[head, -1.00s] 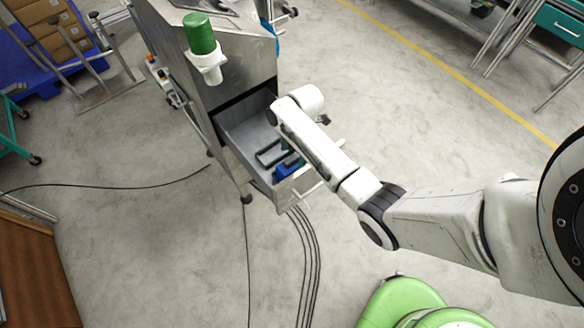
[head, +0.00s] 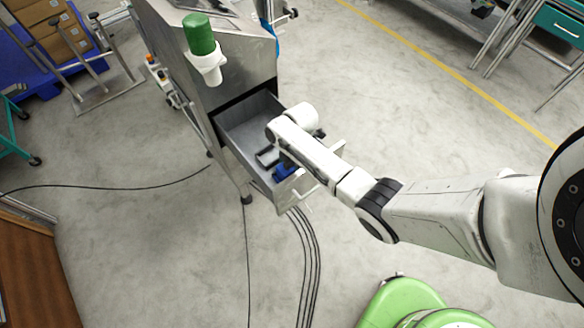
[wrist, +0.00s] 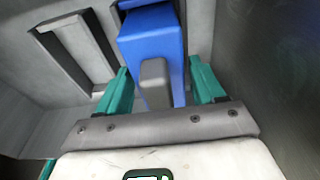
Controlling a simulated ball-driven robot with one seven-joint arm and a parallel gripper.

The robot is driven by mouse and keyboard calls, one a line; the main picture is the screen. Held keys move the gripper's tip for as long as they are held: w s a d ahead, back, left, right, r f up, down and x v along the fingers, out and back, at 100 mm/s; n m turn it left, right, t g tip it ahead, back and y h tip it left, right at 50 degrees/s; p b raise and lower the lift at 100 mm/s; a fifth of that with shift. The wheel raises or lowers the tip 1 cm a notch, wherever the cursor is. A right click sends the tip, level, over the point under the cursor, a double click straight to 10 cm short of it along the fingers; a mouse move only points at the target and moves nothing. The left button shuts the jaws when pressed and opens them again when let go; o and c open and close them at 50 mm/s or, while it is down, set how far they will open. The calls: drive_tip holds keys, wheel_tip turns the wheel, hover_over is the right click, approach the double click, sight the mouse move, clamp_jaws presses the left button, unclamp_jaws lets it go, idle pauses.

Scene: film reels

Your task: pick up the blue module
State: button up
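The blue module (wrist: 150,45) is a blue block with a grey raised piece on its near face. It lies in the open drawer (head: 244,136) of a metal cabinet, near the drawer's front. In the head view the blue module (head: 284,172) is partly hidden by my arm. My gripper (wrist: 160,78) has two teal fingers, one on each side of the module. The fingers are apart, and a gap shows at the right finger. Contact at the left finger cannot be told. The gripper is mostly hidden in the head view.
A dark grey frame-like part (head: 266,157) lies in the drawer left of the module; it also shows in the wrist view (wrist: 78,45). Drawer walls stand close around the gripper.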

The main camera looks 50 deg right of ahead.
drive_tip(key=c, duration=1)
drive_tip(key=shift+r, duration=0.15)
